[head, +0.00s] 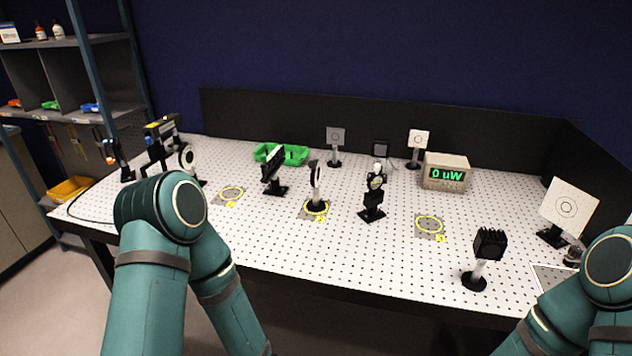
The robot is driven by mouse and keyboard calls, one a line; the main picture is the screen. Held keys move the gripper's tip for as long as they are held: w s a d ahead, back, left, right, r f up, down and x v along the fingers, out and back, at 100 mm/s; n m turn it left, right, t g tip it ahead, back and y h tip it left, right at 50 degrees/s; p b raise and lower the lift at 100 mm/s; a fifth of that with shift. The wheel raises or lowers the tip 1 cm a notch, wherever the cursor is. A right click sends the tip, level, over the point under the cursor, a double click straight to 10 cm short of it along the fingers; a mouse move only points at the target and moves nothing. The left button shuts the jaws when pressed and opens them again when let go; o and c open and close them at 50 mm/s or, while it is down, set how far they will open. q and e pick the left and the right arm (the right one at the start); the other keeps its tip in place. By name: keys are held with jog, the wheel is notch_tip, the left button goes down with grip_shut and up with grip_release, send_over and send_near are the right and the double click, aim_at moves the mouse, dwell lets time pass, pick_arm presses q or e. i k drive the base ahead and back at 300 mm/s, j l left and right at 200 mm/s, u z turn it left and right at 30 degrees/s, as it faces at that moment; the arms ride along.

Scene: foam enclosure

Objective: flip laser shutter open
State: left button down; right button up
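I cannot tell for sure which part is the laser shutter, or whether it is open. A black post-mounted device with a yellow label (161,129) stands at the table's left end, partly behind a round-faced mount (187,157). A black slab-shaped mount (272,168) stands to the right of it. A power meter (446,172) at the back right reads "0 uW" in green. My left arm crosses the front left and my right arm the lower right corner. Neither gripper is in view.
The white perforated table (300,240) carries several optics: a lens post (316,186), a mirror mount (374,195), a black block on a post (488,246) and white target cards (568,207). A green tray (281,154) sits at the back. Yellow-ringed spots (429,224) are marked on the table.

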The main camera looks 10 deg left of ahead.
aim_at(153, 151)
jog(key=u, duration=1.4)
jog(key=i+j+u, duration=0.2)
jog(key=i+u, duration=0.2)
jog(key=i, duration=0.15)
jog(key=i+u, duration=0.4)
jog(key=i, duration=0.15)
